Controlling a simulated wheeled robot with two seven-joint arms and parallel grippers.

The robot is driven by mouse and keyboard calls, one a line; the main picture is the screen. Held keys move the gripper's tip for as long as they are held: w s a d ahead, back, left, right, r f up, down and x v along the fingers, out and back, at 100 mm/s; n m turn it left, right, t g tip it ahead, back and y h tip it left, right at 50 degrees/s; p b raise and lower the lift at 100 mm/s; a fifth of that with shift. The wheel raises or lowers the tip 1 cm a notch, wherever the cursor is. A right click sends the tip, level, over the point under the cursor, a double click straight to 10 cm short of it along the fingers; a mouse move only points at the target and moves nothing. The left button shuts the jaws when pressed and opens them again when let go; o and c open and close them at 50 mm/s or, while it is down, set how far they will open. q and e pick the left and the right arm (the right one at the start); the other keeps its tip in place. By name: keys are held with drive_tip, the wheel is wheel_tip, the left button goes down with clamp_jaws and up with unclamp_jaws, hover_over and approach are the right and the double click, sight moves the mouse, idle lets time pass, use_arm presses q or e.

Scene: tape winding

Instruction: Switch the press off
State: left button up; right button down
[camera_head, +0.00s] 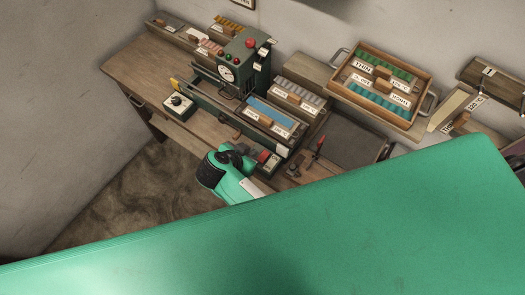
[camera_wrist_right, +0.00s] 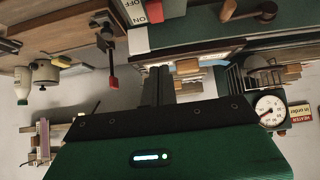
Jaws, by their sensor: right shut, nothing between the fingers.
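The press (camera_head: 240,68) is a dark green machine with a round white dial and a red button on top, at the back of the bench. A small switch box (camera_head: 266,158) with a red part sits at the front right end of its base. In the right wrist view a switch plate marked ON and OFF (camera_wrist_right: 143,14) shows at the top edge, partly cut off. I cannot tell its setting. My right gripper (camera_head: 240,154) is beside the switch box, and its dark fingers (camera_wrist_right: 165,88) are shut and empty, apart from the plate in the wrist view. My left gripper is out of view.
A black-knobbed box (camera_head: 178,102) stands at the bench's left front. A wooden tray of coloured strips (camera_head: 366,121) is at the back right. A red-tipped lever (camera_wrist_right: 113,80) is left of my fingers in the wrist view. A large green surface covers the lower head view.

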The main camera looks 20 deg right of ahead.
drive_tip(key=x, duration=0.5)
drive_tip(key=b, duration=0.5)
hover_over(264, 156)
wheel_tip(264, 156, down, 4)
drive_tip(key=shift+f, duration=0.15)
wheel_tip(264, 156, down, 2)
drive_tip(key=b, duration=0.3)
drive_tip(key=shift+s+a+f+b, duration=0.1)
drive_tip(key=shift+f+b, duration=0.55)
drive_tip(key=shift+b, duration=0.15)
drive_tip(key=shift+p, duration=0.4)
drive_tip(key=shift+f, duration=0.1)
